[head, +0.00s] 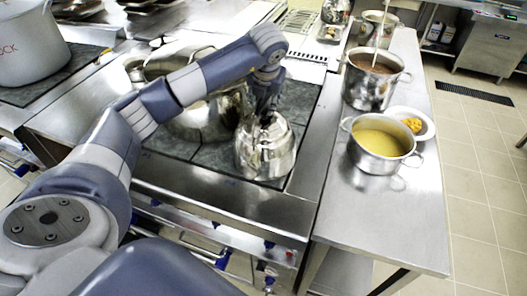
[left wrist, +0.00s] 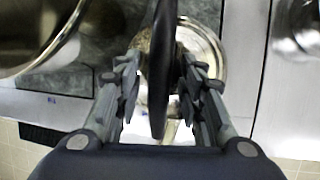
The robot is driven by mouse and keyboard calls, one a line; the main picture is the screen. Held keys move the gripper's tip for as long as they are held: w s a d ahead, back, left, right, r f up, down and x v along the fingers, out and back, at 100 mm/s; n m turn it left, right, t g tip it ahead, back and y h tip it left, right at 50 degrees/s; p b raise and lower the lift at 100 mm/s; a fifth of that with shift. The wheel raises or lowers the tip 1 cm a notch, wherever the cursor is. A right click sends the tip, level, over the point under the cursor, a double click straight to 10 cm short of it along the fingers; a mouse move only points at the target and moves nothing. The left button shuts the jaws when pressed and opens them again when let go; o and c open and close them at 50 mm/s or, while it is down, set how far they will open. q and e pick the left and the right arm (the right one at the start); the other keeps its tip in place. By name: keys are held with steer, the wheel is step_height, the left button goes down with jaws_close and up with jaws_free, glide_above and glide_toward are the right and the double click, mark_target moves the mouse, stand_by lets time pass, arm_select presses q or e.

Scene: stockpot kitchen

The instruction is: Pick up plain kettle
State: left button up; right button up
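The plain kettle (head: 265,153) is shiny steel and stands upright on the dark stove top, near its front right corner. My left gripper (head: 264,100) is directly above it, pointing down at the kettle's top. In the left wrist view the kettle's round steel body (left wrist: 209,50) lies below, and its black handle (left wrist: 162,70) runs between the two fingers of my left gripper (left wrist: 161,75). The fingers are apart, with a visible gap on each side of the handle. My right gripper is in neither view.
A large steel pot (head: 200,118) stands just left of the kettle, partly behind my left arm. A pot of yellow soup (head: 381,142), a taller pot (head: 370,88) and a white plate (head: 426,131) stand on the right counter (head: 385,220). The counter's front part is clear.

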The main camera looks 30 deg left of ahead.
arm_select(q)
jaws_close()
steer(key=shift+w+a+r, duration=0.1)
steer(key=shift+w+r, duration=0.05)
steer(key=shift+r, duration=0.1)
